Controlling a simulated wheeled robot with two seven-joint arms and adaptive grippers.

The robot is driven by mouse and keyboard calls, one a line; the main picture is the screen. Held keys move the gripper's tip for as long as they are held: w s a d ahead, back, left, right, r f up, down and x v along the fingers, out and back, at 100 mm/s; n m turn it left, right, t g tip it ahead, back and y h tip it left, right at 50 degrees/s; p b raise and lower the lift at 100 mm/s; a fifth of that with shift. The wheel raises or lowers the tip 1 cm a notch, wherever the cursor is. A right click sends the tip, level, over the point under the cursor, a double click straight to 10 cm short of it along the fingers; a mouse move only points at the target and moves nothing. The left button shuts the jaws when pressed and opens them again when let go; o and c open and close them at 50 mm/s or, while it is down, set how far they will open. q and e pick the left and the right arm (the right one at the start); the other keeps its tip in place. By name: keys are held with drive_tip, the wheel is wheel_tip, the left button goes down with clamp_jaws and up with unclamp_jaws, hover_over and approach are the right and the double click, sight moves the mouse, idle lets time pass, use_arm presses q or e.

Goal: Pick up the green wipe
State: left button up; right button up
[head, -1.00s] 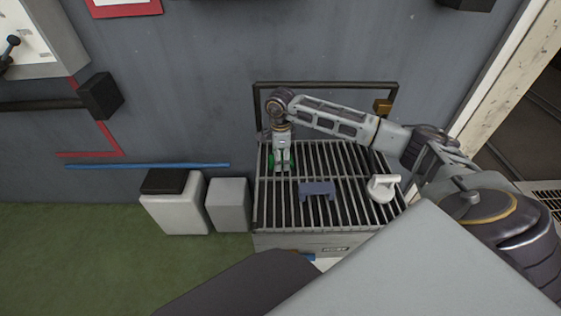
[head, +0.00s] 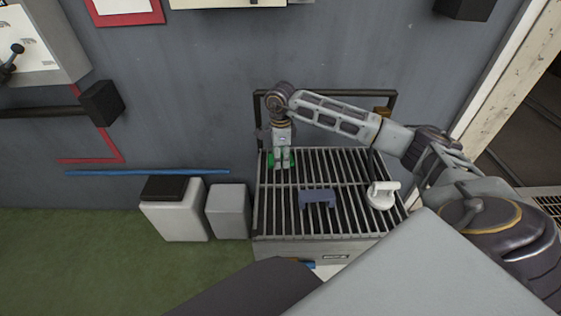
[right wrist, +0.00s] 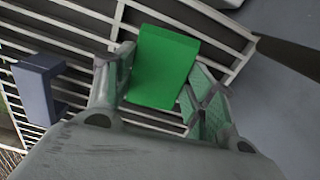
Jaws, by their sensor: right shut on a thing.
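The green wipe (right wrist: 162,66) is a bright green block between the two fingers of my right gripper (right wrist: 160,90) in the right wrist view. In the head view, bits of the green wipe (head: 270,160) show beside the fingers of my right gripper (head: 282,160), at the back left of the slatted rack. The gripper points down and is shut on the wipe. I cannot tell whether the wipe is clear of the slats. My left gripper is not in view.
The slatted rack (head: 340,222) also holds a blue-grey bracket (head: 317,197) and a white handled object (head: 382,195). A black rail (head: 325,93) stands behind it. A white bin with a dark lid (head: 172,212) and a grey bin (head: 228,212) stand to its left.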

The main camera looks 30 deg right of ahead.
drive_tip(key=shift+r, duration=2.85)
